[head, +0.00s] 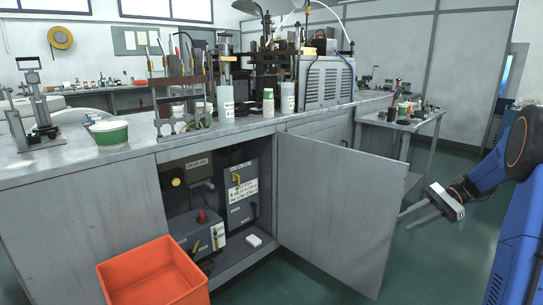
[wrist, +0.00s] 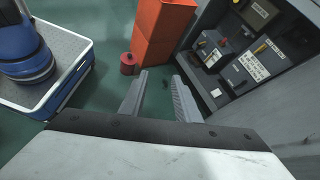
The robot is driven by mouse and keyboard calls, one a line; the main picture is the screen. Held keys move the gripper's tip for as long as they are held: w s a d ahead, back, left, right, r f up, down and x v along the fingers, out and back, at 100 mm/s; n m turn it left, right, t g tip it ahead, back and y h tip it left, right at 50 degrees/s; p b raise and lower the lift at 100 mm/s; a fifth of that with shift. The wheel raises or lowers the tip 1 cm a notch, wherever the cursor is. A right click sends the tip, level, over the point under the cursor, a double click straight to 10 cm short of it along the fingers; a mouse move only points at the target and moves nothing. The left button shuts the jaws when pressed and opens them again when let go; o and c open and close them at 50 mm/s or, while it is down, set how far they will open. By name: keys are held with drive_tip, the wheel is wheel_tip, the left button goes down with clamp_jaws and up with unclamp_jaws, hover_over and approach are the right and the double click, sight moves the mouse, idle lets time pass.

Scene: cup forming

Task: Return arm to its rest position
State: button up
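My gripper (head: 418,214) is at the right of the head view, beside the outer face of the open cabinet door (head: 338,208). Its two fingers are spread apart with nothing between them. The wrist view also shows the open gripper (wrist: 163,98), with bare green floor beyond the fingers. My blue arm comes in from the right edge of the head view.
The open cabinet (head: 215,198) holds dark equipment with switches. An orange bin (head: 150,275) stands before it, and a red roll (wrist: 128,63) shows on the floor. The metal bench (head: 75,153) carries tools and cups. A small side table (head: 412,122) stands behind the door.

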drive_tip(key=s+a+r+n+h, duration=0.4)
drive_tip(key=s+a+n+h, duration=0.2)
drive_tip(key=s+a, duration=0.8)
drive_tip(key=s+a+f+n+t+h, duration=0.1)
drive_tip(key=s+n+t+h, duration=0.1)
drive_tip(key=s, duration=0.7)
drive_tip(key=s+a+f+n+t+h, duration=0.1)
drive_tip(key=s+f+n+t+h, duration=0.1)
drive_tip(key=s+n, duration=0.4)
drive_tip(key=s+t+h, duration=0.1)
drive_tip(key=s+h, duration=0.1)
drive_tip(key=s, duration=0.2)
drive_tip(key=shift+s+n, duration=0.15)
drive_tip(key=shift+n, duration=0.25)
